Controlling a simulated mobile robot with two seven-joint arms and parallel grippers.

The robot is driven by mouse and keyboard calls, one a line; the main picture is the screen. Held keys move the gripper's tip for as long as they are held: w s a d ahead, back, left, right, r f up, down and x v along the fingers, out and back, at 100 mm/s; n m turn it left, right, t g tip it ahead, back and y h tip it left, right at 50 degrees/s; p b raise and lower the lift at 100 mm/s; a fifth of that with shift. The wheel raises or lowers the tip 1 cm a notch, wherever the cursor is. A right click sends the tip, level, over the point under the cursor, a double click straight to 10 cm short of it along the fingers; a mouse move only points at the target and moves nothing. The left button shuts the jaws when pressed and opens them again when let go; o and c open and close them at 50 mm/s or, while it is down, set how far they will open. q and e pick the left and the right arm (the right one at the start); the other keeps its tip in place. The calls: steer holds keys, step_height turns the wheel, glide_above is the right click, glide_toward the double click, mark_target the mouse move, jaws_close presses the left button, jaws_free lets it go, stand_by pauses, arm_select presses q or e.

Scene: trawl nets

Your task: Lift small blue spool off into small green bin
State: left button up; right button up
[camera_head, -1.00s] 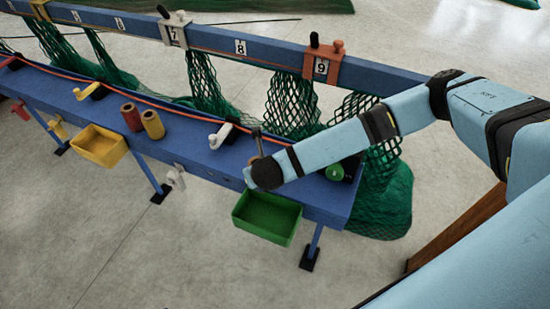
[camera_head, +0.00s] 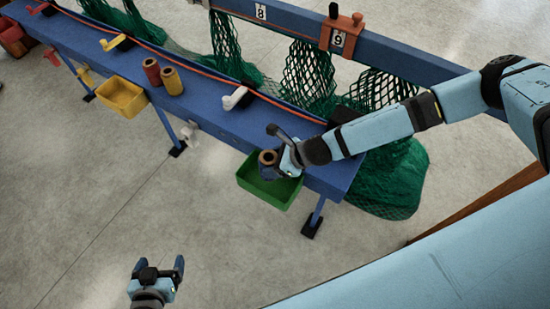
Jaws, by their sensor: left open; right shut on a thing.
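A small spool (camera_head: 267,158) with a tan rim and dark blue body is held in my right gripper (camera_head: 276,163), in the head view. It appears upright, over the small green bin (camera_head: 286,203) at the front edge of the blue bench. Part of the bin's inside is hidden behind the gripper and spool. My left gripper (camera_head: 160,266) is open and empty, low in the picture over the bare floor, well apart from the bench.
The blue bench (camera_head: 215,108) carries a red spool (camera_head: 151,71), a yellow spool (camera_head: 171,80) and a white crank (camera_head: 236,98). A yellow bin (camera_head: 121,97) hangs further left. Green nets (camera_head: 388,180) hang behind the bench. The floor in front is clear.

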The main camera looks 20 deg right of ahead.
step_height(320, 180, down, 6)
steer(key=b, duration=0.6)
steer(key=shift+b, duration=0.35)
steer(key=shift+f, duration=0.15)
steer(key=shift+f+b, duration=0.4)
steer(key=shift+f, duration=0.15)
steer(key=o, duration=1)
steer(key=shift+o, duration=0.2)
steer(key=shift+r, duration=0.1)
steer(key=shift+w+d+r, duration=0.1)
steer(key=shift+w+d, duration=0.05)
